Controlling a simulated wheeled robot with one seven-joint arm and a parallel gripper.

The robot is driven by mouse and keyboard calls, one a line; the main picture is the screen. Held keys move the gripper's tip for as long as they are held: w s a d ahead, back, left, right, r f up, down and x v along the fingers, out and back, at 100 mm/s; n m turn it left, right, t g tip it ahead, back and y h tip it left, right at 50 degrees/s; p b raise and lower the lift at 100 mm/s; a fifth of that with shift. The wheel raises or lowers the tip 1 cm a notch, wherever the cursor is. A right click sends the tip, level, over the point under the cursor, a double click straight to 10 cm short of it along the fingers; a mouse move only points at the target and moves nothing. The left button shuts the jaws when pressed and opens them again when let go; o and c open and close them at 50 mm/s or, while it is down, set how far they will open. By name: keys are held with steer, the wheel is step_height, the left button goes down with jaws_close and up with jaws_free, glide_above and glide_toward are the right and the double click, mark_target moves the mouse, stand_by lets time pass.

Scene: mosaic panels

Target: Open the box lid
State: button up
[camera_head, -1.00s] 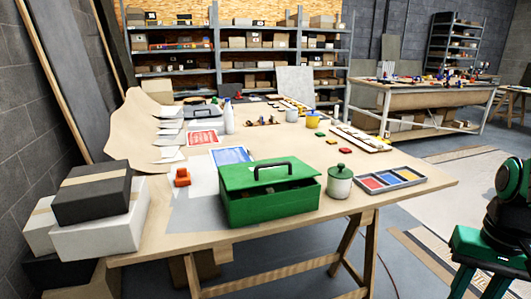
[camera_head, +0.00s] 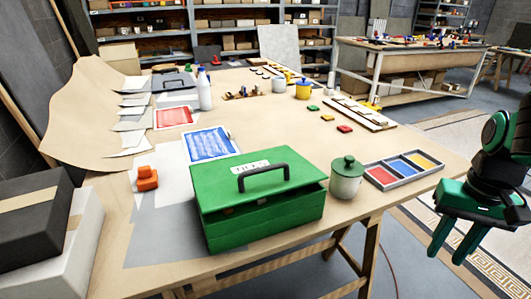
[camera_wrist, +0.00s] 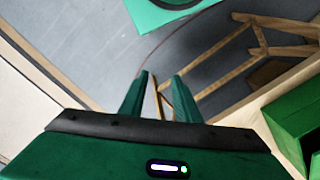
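A green metal box (camera_head: 268,222) stands on the wooden table near its front edge. Its green lid (camera_head: 218,184), with a dark carrying handle on top, sits slightly raised, with a dark gap along the front and right side. A green corner of the box also shows at the right of the wrist view (camera_wrist: 298,122). My gripper (camera_head: 455,252) is at the right of the head view, beyond the table's edge and well apart from the box. Its two green fingers are apart with nothing between them; they also show in the wrist view (camera_wrist: 160,95).
A lidded jar (camera_head: 346,181) stands close to the box's right side, with a tray of coloured tiles (camera_head: 400,182) beyond it. An orange object (camera_head: 147,178) lies to the left. Stacked boxes (camera_head: 40,235) stand at the front left.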

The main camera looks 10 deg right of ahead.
steer(key=shift+d, duration=0.1)
steer(key=w+a+r+n, duration=1.3)
steer(key=w+a+n, duration=0.1)
steer(key=w+n, duration=0.15)
steer(key=w+a+r+n, duration=0.2)
steer(key=a+r+n, duration=0.3)
steer(key=a, duration=0.5)
steer(key=w+a+r+n, duration=0.2)
steer(key=a+r+n, duration=0.2)
steer(key=a+n, duration=0.45)
steer(key=shift+m+t, duration=0.4)
steer(key=shift+m, duration=0.3)
steer(key=f, duration=0.3)
steer(key=a+f, duration=0.1)
steer(key=f, duration=0.6)
steer(key=shift+w+a+f, duration=0.15)
steer(key=shift+a+f, duration=0.05)
steer(key=shift+f, duration=0.1)
jaws_close()
